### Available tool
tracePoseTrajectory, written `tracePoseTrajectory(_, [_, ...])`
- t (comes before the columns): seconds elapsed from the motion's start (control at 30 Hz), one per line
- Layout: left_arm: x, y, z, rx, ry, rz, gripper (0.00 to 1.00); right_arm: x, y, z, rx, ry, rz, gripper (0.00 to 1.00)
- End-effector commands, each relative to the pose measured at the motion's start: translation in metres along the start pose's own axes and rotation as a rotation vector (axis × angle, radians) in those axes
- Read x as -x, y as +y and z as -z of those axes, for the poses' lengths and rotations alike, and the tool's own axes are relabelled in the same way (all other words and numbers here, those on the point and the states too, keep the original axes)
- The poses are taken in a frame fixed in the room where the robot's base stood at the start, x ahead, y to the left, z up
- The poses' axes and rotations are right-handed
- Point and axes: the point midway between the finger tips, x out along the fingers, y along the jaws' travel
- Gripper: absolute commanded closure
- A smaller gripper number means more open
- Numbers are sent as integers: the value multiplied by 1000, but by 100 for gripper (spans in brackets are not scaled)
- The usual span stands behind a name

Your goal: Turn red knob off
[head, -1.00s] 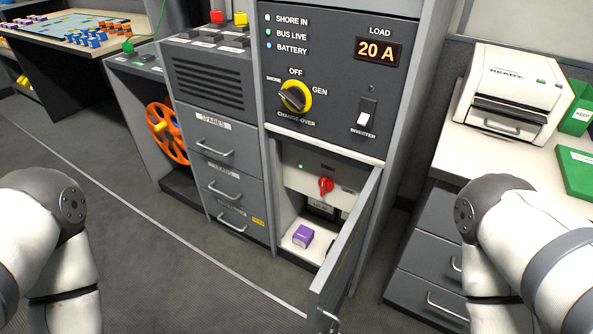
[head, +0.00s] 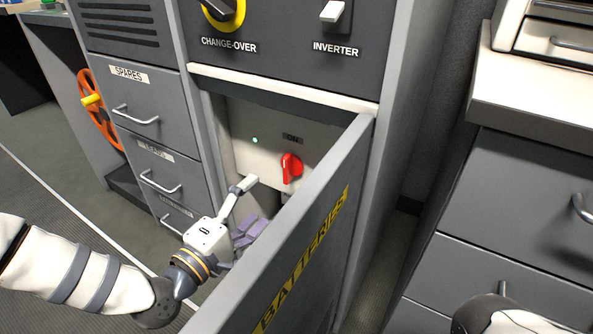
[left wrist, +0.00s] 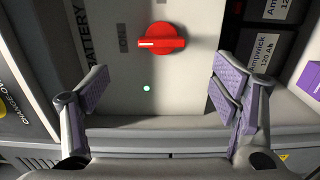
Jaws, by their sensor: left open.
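The red knob (head: 291,167) sits on a pale panel inside the open battery compartment, below the label ON. In the left wrist view the knob (left wrist: 162,39) shows a white mark pointing toward the ON label (left wrist: 122,40). My left gripper (head: 250,208) is open at the compartment's mouth, to the left of and below the knob in the head view. In the left wrist view its purple-padded fingers (left wrist: 160,85) are spread wide, and the knob lies beyond them, between their lines, with nothing held. My right gripper is out of view.
The open door marked BATTERIES (head: 300,250) stands to the right of my left gripper. A green light (head: 255,140) glows left of the knob. Labelled batteries (left wrist: 265,50) sit beside the panel. Drawers (head: 150,125) stand at left.

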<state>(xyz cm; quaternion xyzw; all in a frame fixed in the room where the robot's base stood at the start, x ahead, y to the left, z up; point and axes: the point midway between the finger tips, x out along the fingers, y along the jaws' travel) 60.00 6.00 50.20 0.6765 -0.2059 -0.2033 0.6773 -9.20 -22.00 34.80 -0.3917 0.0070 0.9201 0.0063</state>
Motion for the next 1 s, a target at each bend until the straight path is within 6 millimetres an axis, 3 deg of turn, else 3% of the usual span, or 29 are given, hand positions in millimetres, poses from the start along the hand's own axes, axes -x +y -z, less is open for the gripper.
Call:
tracePoseTrajectory(0.2, [-54, -7, -1, 0, -3, 3, 20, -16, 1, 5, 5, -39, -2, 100])
tracePoseTrajectory(0.4, [-96, -6, -2, 0, -2, 4, 20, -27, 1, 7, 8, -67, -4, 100])
tracePoseTrajectory(0.57, [-110, -4, -1, -1, -2, 4, 20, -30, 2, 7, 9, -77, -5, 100])
tracePoseTrajectory(0.8, [-111, -2, -2, 0, -2, 4, 20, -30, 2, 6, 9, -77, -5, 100])
tracePoseTrajectory(1.0, [-111, -2, -1, 0, -2, 4, 63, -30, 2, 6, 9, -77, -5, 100])
